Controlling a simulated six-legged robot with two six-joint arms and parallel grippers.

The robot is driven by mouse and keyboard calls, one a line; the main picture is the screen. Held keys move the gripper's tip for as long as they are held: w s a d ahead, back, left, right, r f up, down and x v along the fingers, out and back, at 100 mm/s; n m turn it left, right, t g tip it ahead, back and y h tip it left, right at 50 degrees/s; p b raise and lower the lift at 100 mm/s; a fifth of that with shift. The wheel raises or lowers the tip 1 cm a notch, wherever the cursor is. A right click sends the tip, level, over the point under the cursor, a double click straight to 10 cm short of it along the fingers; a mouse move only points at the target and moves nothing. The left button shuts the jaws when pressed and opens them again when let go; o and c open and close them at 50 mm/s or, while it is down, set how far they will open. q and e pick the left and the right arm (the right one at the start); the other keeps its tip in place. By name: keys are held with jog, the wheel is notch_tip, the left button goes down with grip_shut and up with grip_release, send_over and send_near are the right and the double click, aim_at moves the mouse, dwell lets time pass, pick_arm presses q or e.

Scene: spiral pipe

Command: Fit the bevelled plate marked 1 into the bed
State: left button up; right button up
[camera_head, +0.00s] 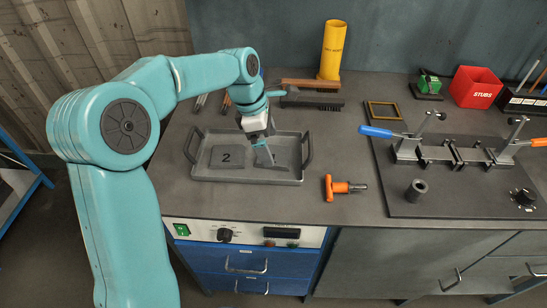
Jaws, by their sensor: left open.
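A grey tray (205,174) with two side handles stands on the bench at left centre. In it lies a dark plate marked 2 (226,157). A second dark plate (272,162) lies at its right; my gripper partly covers it and I cannot read a mark on it. My left gripper (266,153) is open, pointing down over this second plate; I cannot tell whether it touches it. The clamp fixture (452,153), which seems to hold the bed, stands on a dark base plate at the right. My right gripper is out of view.
An orange-handled tool (344,188) lies right of the tray. Behind are a brush (312,100), yellow tube (332,50), brass frame (384,110) and red STUBS bin (475,87). Bench between tray and fixture is mostly clear.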

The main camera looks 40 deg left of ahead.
aim_at(273, 154)
pick_arm(q)
jog(key=x, duration=0.3)
jog(key=shift+w+f, duration=0.1)
jog(key=shift+f, duration=0.05)
jog(key=c, duration=1.7)
notch_tip(273, 154, up, 20)
jog(key=p, duration=0.4)
